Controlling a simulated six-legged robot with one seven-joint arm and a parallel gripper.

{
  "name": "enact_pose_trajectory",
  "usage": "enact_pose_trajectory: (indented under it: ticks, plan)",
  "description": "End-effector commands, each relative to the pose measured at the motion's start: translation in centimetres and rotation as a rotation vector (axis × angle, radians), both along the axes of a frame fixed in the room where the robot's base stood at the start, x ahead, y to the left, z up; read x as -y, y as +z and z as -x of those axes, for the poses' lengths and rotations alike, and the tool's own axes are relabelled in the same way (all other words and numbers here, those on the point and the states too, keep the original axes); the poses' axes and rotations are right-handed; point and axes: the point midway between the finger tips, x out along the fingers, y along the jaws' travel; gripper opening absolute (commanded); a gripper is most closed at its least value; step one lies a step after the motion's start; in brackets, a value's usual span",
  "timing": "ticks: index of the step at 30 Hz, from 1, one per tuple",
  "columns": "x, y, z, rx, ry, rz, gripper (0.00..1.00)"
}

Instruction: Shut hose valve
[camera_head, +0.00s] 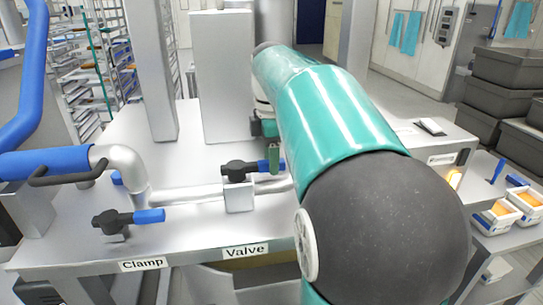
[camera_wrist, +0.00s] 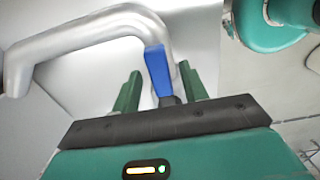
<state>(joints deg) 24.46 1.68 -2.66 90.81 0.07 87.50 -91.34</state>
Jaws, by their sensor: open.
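The hose valve (camera_head: 238,168) has a black hub and a blue lever, and sits on a silver pipe above the "Valve" label (camera_head: 245,251). Its lever points right in the head view, roughly along the pipe. My gripper (camera_head: 273,158) is at the blue end of this lever and partly covers it. In the wrist view my gripper (camera_wrist: 160,85) is open, with one green finger on each side of the blue lever (camera_wrist: 157,70). Gaps show between lever and fingers, so it does not look gripped.
A second black-and-blue lever (camera_head: 128,218) stands at the left above the "Clamp" label (camera_head: 144,264). A blue hose (camera_head: 45,163) meets the bent silver pipe (camera_head: 124,165). A tall grey box (camera_head: 222,75) stands behind the valve. Grey crates (camera_head: 508,75) are stacked at the right.

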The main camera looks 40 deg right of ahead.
Motion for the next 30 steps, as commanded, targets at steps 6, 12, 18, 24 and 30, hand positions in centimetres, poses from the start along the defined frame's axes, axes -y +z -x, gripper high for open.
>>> enact_pose_trajectory:
  ticks: [6,12,18,24,30]
  plan:
    - [0.00,-0.04,0.00,0.000,0.000,0.000,0.44]
    - [0.01,-0.02,0.00,0.000,0.000,0.000,0.04]
    - [0.00,0.01,0.02,0.000,-0.001,0.000,0.00]
    - [-0.09,0.04,0.20,0.001,-0.023,0.000,0.00]
    - [-0.41,0.11,0.78,0.002,-0.103,0.001,0.00]
